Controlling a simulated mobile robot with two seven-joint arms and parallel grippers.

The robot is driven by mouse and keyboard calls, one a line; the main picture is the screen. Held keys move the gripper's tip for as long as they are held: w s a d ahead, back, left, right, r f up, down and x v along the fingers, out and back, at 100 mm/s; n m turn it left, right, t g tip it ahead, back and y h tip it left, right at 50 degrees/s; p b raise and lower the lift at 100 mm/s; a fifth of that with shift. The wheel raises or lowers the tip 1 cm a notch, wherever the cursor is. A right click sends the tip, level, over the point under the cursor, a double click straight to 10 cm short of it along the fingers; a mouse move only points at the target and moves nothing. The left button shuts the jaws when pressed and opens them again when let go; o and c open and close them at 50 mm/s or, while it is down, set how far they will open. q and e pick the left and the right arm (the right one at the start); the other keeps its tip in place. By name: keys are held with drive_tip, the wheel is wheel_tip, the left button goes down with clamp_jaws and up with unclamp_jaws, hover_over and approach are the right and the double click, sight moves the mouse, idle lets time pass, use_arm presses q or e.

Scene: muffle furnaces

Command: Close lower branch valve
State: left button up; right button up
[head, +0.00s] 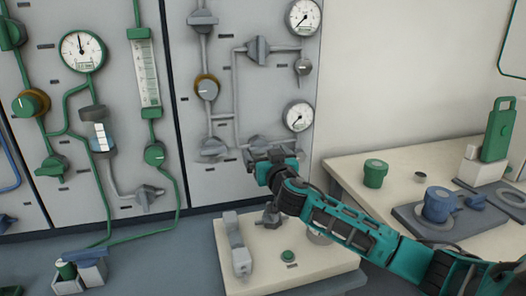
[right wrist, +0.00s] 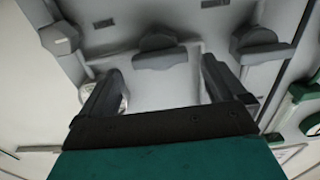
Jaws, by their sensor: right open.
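The grey panel at the centre of the head view carries grey pipes and grey handled valves. A lower valve (head: 257,142) on its right-hand branch is partly hidden behind my right gripper (head: 268,158). Another low grey valve (head: 213,149) sits to its left. My right gripper is open, with its fingers towards the panel. In the right wrist view, a grey valve handle (right wrist: 160,54) shows beyond the gap between the two dark fingers (right wrist: 160,82), apart from them. I see nothing held. My left gripper is not in view.
Two gauges (head: 298,117) and a small knob (head: 303,67) sit on the panel's right side. Below my right arm stands a pale bench (head: 310,268) with a grey fixture (head: 237,245) and green button (head: 288,256). A side table (head: 345,168) holds a green jar (head: 375,173).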

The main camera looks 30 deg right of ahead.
sight(261, 149)
drive_tip(key=shift+x, duration=0.95)
drive_tip(key=shift+w+d, duration=0.1)
drive_tip(key=shift+w, duration=0.25)
drive_tip(key=c, duration=1.1)
drive_tip(key=shift+o, duration=0.2)
